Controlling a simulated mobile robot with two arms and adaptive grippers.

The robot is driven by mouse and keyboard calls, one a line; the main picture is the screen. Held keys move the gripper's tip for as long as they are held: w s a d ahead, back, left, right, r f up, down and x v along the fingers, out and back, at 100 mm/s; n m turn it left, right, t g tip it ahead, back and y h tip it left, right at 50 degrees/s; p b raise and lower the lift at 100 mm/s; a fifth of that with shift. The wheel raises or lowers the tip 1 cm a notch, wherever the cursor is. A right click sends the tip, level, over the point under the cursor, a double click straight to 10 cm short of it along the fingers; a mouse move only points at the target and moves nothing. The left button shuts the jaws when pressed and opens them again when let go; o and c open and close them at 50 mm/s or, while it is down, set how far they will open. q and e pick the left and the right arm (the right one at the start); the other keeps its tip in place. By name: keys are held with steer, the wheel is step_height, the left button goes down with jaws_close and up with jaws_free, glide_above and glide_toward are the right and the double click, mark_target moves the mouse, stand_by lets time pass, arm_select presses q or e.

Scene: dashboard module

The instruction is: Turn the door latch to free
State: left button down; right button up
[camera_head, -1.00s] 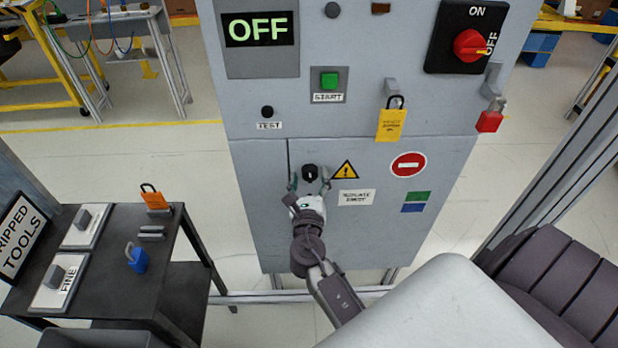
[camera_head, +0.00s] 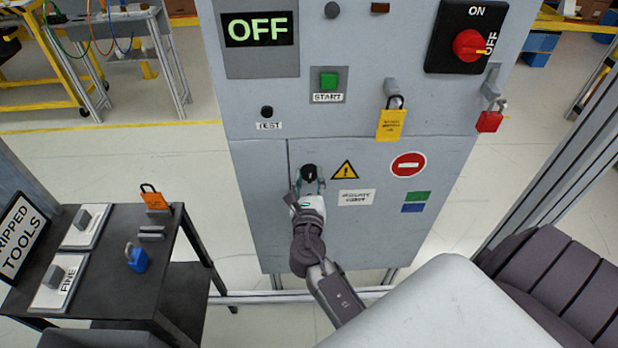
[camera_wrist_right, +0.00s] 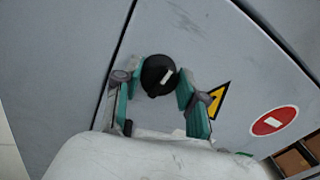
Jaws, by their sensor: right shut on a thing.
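The door latch (camera_head: 309,172) is a round black knob with a white mark, on the grey cabinet door beside the door seam. In the right wrist view the latch (camera_wrist_right: 158,75) sits between the green-padded fingers, its white mark slanted. My right gripper (camera_head: 309,186) reaches up from below and is shut on the latch, one finger on each side; its fingers also show in the right wrist view (camera_wrist_right: 154,92). The exact contact at the pads is hard to make out. My left gripper is in neither view.
A yellow padlock tag (camera_head: 391,124) and a red padlock (camera_head: 489,121) hang on the cabinet above right. The red switch (camera_head: 469,45) sits at the top right. A dark tool table (camera_head: 180,262) stands at the left with a blue padlock (camera_head: 137,259).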

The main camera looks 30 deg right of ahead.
steer(key=m, duration=0.4)
steer(key=shift+s+m+b, duration=0.1)
steer(key=shift+m+b, duration=0.3)
steer(key=m+b, duration=0.1)
steer(key=m, duration=0.2)
steer(key=shift+d+f+y, duration=0.1)
steer(key=shift+d+y, duration=0.05)
steer(key=shift+y, duration=0.15)
steer(key=m+b, duration=0.1)
steer(key=m, duration=0.3)
steer(key=shift+m, duration=0.4)
steer(key=shift+s+d+m+y+b, duration=0.1)
steer(key=shift+m+y+b, duration=0.2)
steer(key=shift+m+b, duration=1.15)
steer(key=shift+m+p, duration=0.55)
steer(key=shift+m, duration=0.2)
